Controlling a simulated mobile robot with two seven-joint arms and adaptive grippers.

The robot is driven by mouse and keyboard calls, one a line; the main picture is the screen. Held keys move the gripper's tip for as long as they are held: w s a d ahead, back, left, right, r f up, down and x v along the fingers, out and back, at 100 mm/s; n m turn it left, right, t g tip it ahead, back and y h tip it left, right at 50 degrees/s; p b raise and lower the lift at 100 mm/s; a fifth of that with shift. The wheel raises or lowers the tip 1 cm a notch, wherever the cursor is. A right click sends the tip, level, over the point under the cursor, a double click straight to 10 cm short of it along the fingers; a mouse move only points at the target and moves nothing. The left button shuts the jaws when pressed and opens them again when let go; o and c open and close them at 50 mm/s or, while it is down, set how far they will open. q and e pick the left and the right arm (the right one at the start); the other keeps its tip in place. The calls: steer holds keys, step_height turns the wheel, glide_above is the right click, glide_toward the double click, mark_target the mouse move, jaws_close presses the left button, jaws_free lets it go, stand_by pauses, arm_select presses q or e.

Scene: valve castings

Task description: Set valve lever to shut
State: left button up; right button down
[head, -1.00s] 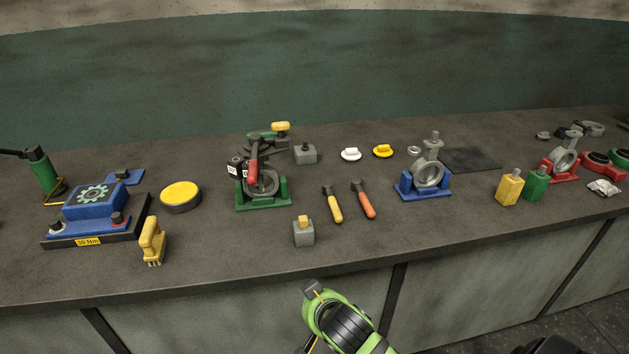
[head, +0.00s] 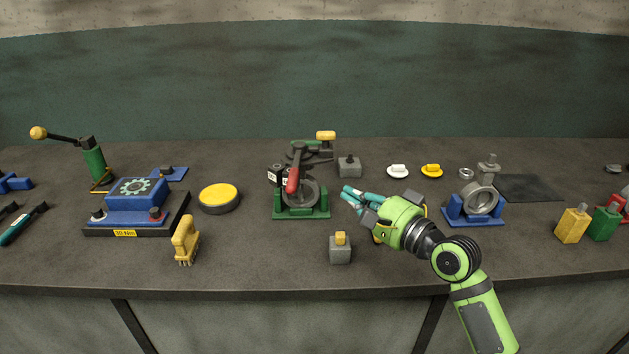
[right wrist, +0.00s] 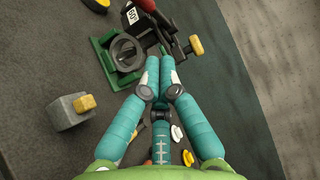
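The valve (head: 311,197) sits in a green stand (head: 300,214) mid-bench. Its red-handled lever (head: 292,182) slopes down across the front of the ring. Small white angle labels (head: 274,175) are left of the lever; one is readable as 90° in the right wrist view (right wrist: 132,15). My right gripper (head: 347,194), with teal fingers, is just right of the valve stand, apart from the lever. In the right wrist view its fingertips (right wrist: 160,62) are drawn together, with nothing seen between them, beside the valve ring (right wrist: 127,52). My left gripper is out of view.
A grey block with a yellow top (head: 340,250) stands in front of the valve. Another grey block (head: 349,167) is behind it at right. A yellow-lidded round tin (head: 219,198) is at left. A blue stand with a valve body (head: 474,208) is right of my arm.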

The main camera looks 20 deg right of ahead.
glide_toward(299, 174)
steer(key=w+d, duration=0.1)
steer(key=w, duration=0.2)
steer(key=a+p, duration=0.1)
steer(key=w+a+p, duration=0.1)
steer(key=shift+w+a+r, duration=0.1)
steer(key=shift+w+a, duration=0.05)
steer(key=shift+a, duration=0.2)
steer(key=shift+w+a, duration=0.1)
steer(key=shift+a, duration=0.2)
